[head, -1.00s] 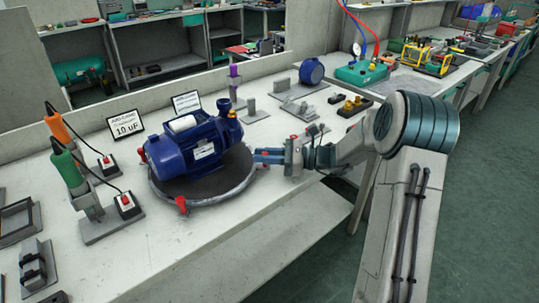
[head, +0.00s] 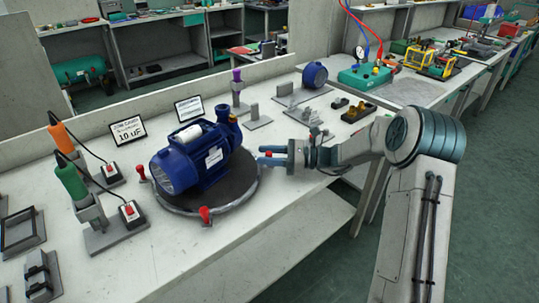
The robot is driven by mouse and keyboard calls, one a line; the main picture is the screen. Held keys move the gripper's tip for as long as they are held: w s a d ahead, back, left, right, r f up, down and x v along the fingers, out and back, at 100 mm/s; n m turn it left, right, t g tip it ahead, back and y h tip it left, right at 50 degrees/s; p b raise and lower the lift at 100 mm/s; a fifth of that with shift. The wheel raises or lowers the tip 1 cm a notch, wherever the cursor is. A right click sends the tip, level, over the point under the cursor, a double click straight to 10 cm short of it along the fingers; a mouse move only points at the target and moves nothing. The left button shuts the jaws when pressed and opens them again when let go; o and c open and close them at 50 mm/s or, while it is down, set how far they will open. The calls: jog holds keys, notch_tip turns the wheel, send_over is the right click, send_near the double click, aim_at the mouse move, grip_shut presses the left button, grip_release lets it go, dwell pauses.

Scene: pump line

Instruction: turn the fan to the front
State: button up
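A blue pump (head: 198,160) lies on a dark round turntable (head: 235,188) with a pale rim. Its ribbed round end (head: 163,176), probably the fan end, points left and somewhat toward the front. One red knob (head: 205,214) stands at the rim's front, another red knob (head: 141,171) at its left. My gripper (head: 264,155) is at the turntable's right rear edge, with a gap between its blue fingers. A bit of red shows between them, perhaps another knob; whether they touch it I cannot tell.
Left of the turntable stand a green-handled tool (head: 72,180), an orange-handled tool (head: 60,135) and a switch box (head: 130,213). A 10 uF sign (head: 127,131) and a purple-topped stand (head: 238,90) are behind.

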jog(key=shift+d, duration=0.2)
jog(key=d, duration=0.9)
jog(key=s+d, duration=0.1)
jog(key=d, duration=0.3)
jog(key=shift+d+p, duration=0.25)
jog(key=shift+p, duration=0.05)
